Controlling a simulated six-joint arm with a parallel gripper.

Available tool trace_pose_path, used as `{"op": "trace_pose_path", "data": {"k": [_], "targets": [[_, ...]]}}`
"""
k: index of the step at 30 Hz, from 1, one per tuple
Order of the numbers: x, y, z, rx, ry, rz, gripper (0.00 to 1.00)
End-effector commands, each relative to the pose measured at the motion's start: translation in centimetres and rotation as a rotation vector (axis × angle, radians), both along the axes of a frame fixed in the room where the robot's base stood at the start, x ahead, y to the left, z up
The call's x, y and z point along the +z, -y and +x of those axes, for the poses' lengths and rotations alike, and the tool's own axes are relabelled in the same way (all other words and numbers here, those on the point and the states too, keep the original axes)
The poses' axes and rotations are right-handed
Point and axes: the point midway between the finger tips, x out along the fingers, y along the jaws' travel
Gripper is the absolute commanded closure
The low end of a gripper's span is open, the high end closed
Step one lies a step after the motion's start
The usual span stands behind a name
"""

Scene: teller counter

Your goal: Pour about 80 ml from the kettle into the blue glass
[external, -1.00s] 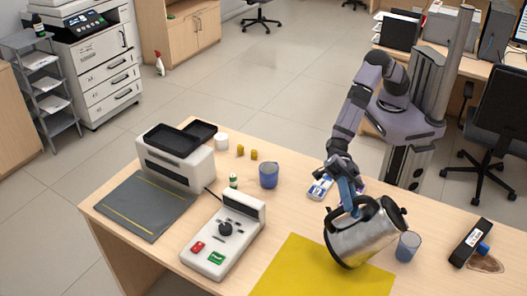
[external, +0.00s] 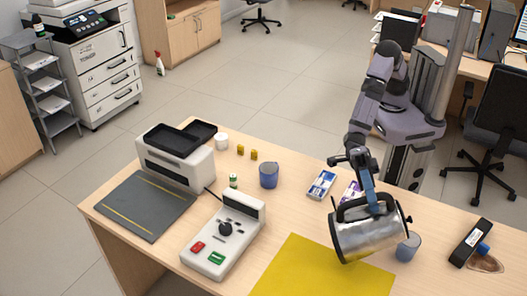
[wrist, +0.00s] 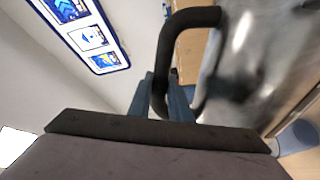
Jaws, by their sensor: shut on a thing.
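My gripper (external: 367,201) is shut on the black handle of the steel kettle (external: 372,238). A translucent blue glass (external: 408,247) stands upright at that end, partly behind the kettle; whether liquid is flowing or in the glass cannot be told. In the wrist view, the handle (wrist: 168,75) is between my fingers, the kettle body (wrist: 245,60) is at right, and a bluish round form, likely the glass (wrist: 299,139), is at lower right. A darker blue cup (external: 269,175) stands farther left.
A yellow mat (external: 310,272) lies below and left of the kettle. A black device (external: 470,243) lies right of the glass. Flat cards (external: 321,184) lie behind the kettle. A keypad device (external: 224,236) and a white machine (external: 176,160) stand to the left.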

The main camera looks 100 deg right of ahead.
Motion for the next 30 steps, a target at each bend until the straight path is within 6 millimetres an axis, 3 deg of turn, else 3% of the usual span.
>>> {"op": "trace_pose_path", "data": {"k": [1, 3, 30], "targets": [[1.1, -0.2, -0.3, 0.001, 0.025, 0.008, 1.0], [1.4, -0.3, -0.6, 0.001, 0.046, 0.002, 1.0], [2.6, -1.0, -3.3, 0.0, 0.176, -0.033, 1.0]]}}
